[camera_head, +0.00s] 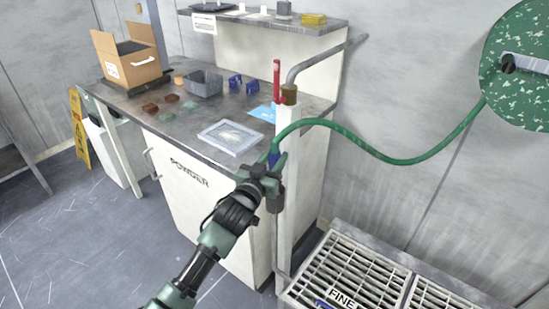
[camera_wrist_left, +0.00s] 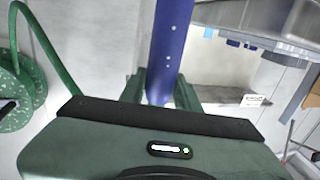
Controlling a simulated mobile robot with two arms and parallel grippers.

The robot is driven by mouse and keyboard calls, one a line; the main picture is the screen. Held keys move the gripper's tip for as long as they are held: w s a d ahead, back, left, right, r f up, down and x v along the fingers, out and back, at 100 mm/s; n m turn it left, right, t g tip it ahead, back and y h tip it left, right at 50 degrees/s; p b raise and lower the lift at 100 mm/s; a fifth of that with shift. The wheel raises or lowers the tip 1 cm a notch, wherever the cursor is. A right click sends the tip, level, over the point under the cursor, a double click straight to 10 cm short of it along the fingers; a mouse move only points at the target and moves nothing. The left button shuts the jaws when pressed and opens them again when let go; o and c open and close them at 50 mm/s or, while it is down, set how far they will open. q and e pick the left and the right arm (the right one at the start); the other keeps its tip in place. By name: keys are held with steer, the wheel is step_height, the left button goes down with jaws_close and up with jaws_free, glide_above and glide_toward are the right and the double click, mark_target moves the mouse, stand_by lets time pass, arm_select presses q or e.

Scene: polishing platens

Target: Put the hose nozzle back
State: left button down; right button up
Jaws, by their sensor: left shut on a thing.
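The hose nozzle (camera_head: 273,158) is a blue tube on the end of the green hose (camera_head: 381,156). My left gripper (camera_head: 268,170) is shut on it, beside the white post at the cabinet's right corner. In the left wrist view the blue nozzle (camera_wrist_left: 168,45) stands between the two fingers of my left gripper (camera_wrist_left: 160,92). A dark grey cylinder (camera_head: 275,203), perhaps the nozzle's holder, shows just below the gripper at the post. I cannot tell whether the nozzle touches it; the gripper hides the nozzle's lower end. My right gripper is not in view.
The green speckled hose reel (camera_head: 520,95) hangs on the right wall. The white post (camera_head: 287,150) carries a red-handled valve (camera_head: 277,82). The powder cabinet (camera_head: 200,190) holds a clear tray (camera_head: 231,137), bins and a cardboard box (camera_head: 128,66). A metal grating (camera_head: 350,272) lies lower right.

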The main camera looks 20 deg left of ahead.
arm_select(q)
steer(key=shift+f, duration=0.15)
steer(key=c, duration=1)
jaws_free()
